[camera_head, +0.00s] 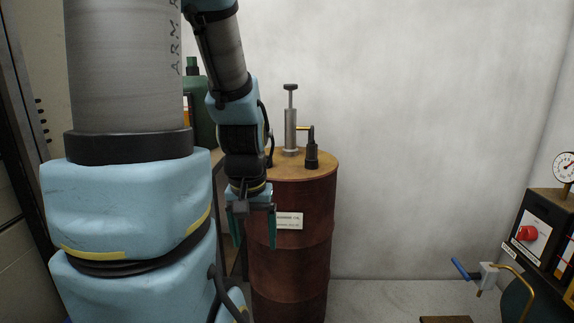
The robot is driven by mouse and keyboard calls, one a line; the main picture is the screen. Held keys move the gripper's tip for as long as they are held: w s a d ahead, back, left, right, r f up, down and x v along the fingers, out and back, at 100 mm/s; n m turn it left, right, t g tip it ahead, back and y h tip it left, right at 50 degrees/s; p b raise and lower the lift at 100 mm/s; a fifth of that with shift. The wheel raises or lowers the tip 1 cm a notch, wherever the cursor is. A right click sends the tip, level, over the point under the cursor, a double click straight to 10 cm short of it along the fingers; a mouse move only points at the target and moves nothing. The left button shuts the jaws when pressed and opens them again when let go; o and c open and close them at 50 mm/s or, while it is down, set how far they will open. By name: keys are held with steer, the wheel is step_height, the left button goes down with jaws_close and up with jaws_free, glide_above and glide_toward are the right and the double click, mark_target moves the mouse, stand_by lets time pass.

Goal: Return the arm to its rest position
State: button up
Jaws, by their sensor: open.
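My arm comes down from the top of the camera_head view, blue and grey with black joints. My gripper (254,242) hangs at its end, pointing down, with two green fingers spread apart and nothing between them. It shows in front of the left part of a rusty red-brown drum (300,255). I cannot tell the exact gap between gripper and drum. A large blue and grey part of my arm fills the left of the view and hides what is behind it.
A hand pump (290,128) stands on the drum's top, with a dark nozzle (311,152) beside it. A green bottle (199,115) stands behind my arm. At right are a control box with a red knob (526,233), a gauge (565,167) and a blue-handled valve (487,276).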

step_height(320, 180, up, 19)
steer(key=p, duration=1.7)
steer(key=shift+f, duration=0.2)
